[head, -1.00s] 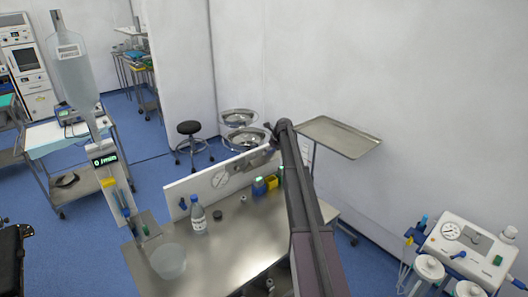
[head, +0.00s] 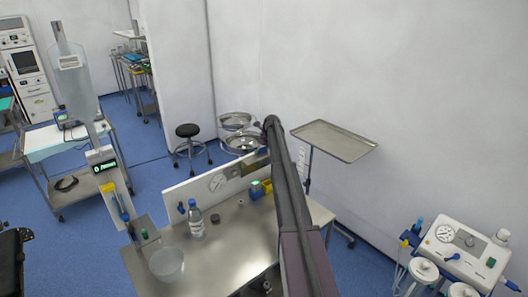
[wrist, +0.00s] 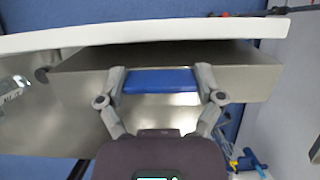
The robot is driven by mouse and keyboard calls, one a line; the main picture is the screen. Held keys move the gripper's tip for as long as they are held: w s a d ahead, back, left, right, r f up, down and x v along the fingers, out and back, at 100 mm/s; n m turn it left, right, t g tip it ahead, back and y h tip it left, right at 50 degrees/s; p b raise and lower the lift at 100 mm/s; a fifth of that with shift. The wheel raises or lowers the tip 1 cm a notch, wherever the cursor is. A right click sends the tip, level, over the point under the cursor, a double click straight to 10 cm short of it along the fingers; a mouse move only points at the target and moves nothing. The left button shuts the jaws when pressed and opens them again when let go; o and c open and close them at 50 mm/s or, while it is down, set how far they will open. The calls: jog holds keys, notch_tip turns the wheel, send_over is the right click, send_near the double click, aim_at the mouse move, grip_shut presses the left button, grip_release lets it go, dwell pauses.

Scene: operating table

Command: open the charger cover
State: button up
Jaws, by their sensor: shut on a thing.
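A grey metal cover (wrist: 235,80) sits against the white upright panel in the wrist view, with a blue handle-like bar (wrist: 158,82) at its front edge. My gripper (wrist: 162,84) has one finger at each end of this bar and is shut on it. In the head view the cover (head: 256,164) is a small brownish metal plate on the panel, partly behind my arm. My gripper is hidden there. A blue item with a green light (head: 256,189) stands below the cover.
The white panel (head: 192,192) runs along the back of the metal table (head: 226,250). A clear bottle (head: 195,222), a bowl (head: 167,264) and a small dark round part (head: 215,218) stand on the table. An empty tray stand (head: 335,140) is at the right.

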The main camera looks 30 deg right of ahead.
jog(key=shift+w+a, duration=0.15)
jog(key=o, duration=1)
jog(key=shift+r, duration=0.1)
jog(key=shift+o, duration=0.2)
jog(key=shift+r, duration=0.15)
